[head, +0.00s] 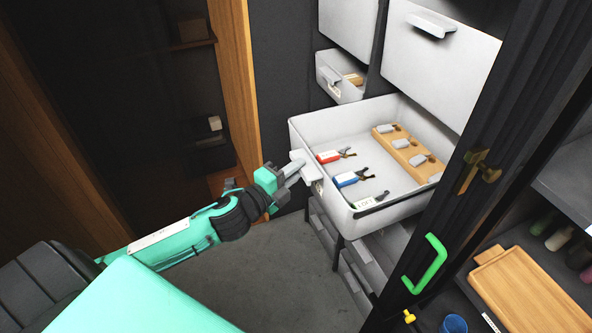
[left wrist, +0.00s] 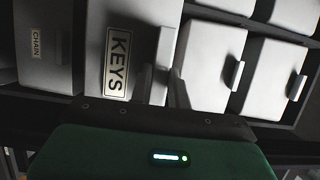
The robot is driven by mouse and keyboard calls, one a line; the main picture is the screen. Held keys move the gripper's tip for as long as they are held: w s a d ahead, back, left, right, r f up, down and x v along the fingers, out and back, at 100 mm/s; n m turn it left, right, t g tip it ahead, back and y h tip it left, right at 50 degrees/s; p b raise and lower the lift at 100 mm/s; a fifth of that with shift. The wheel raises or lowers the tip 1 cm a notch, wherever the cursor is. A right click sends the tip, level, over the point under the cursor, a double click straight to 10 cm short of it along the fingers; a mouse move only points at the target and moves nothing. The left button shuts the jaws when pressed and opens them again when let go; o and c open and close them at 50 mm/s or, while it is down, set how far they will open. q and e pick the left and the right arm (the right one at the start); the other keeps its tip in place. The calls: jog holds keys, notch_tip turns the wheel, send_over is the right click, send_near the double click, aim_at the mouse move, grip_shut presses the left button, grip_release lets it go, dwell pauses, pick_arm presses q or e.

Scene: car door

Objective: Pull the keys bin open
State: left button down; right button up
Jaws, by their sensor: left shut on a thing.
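The keys bin (head: 385,206) is a white drawer that stands pulled out of the dark cabinet, with keys inside. Its front, labelled KEYS, shows in the left wrist view (left wrist: 141,20). My left gripper (head: 294,169) is shut on the bin's handle (head: 303,158) at the front. Its fingers (left wrist: 167,88) are close by the label in the left wrist view, partly in shadow. Red-tagged keys (head: 332,156), blue-tagged keys (head: 350,178) and a white-tagged key (head: 368,201) lie in the bin beside a wooden key rack (head: 408,150). My right gripper is not in view.
A smaller bin (head: 345,80) above is partly open. More white bins (head: 425,50) surround it. A dark door edge with a green handle (head: 425,262) stands at the right, close to the bin. Grey floor (head: 270,275) is open below.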

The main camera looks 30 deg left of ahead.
pick_arm(q)
jog(key=c, duration=1.5)
grip_release()
jog(key=shift+o, duration=0.9)
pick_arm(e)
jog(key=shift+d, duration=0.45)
pick_arm(q)
jog(key=b+v, duration=0.4)
jog(key=v, duration=0.9)
jog(key=shift+s+a+b, duration=0.2)
jog(key=shift+s+b, duration=0.1)
jog(key=shift+b, duration=0.1)
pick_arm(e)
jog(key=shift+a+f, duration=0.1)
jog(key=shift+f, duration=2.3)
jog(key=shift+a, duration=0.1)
